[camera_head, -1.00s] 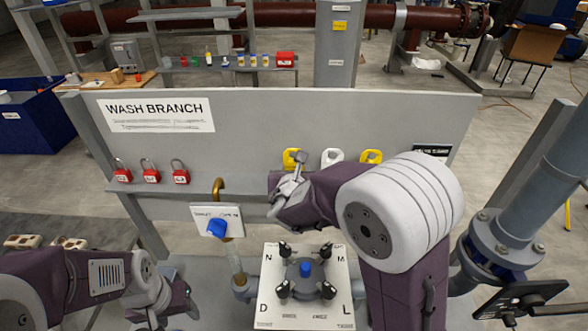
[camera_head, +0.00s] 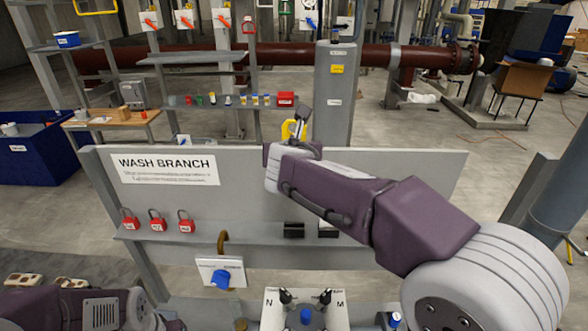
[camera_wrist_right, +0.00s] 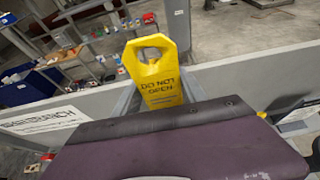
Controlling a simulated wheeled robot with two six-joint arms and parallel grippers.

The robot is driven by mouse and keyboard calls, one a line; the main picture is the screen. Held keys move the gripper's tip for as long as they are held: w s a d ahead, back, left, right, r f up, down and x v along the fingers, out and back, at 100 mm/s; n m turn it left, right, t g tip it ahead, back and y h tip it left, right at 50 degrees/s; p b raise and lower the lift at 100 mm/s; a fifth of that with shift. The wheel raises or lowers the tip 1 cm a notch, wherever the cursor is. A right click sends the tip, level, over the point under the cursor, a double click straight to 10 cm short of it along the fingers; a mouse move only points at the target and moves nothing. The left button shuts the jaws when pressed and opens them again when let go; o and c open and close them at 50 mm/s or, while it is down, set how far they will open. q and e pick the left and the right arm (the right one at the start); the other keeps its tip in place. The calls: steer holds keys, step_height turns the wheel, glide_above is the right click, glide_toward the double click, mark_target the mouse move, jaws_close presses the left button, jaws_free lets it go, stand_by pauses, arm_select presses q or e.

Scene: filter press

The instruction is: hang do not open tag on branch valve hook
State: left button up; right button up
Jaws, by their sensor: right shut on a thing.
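My right gripper (camera_head: 301,118) is raised above the top edge of the grey panel and is shut on a yellow tag (camera_head: 290,130). In the right wrist view the tag (camera_wrist_right: 160,82) stands upright, with a hole in its top and the words DO NOT OPEN. A brass-coloured hook (camera_head: 222,242) rises behind a white plate (camera_head: 232,268) with a blue knob, below and left of the right gripper. Whether this is the branch valve hook I cannot tell for sure. My left gripper (camera_head: 170,325) is cut off at the bottom edge, its jaws unclear.
The grey WASH BRANCH panel (camera_head: 400,180) has a ledge with red padlocks (camera_head: 157,222) at left and dark holders (camera_head: 294,230) near the middle. A plate with black handles (camera_head: 270,315) lies at the bottom. A grey post (camera_head: 335,90) stands behind the panel.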

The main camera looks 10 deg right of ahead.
mark_target(294, 122)
step_height(294, 122, up, 5)
steer(key=shift+f+p, duration=0.2)
steer(key=shift+p, duration=0.15)
steer(key=shift+r+p, duration=0.95)
steer(key=shift+p, duration=0.15)
steer(key=shift+r+p, duration=0.3)
steer(key=shift+r, duration=0.25)
steer(key=shift+f, duration=0.1)
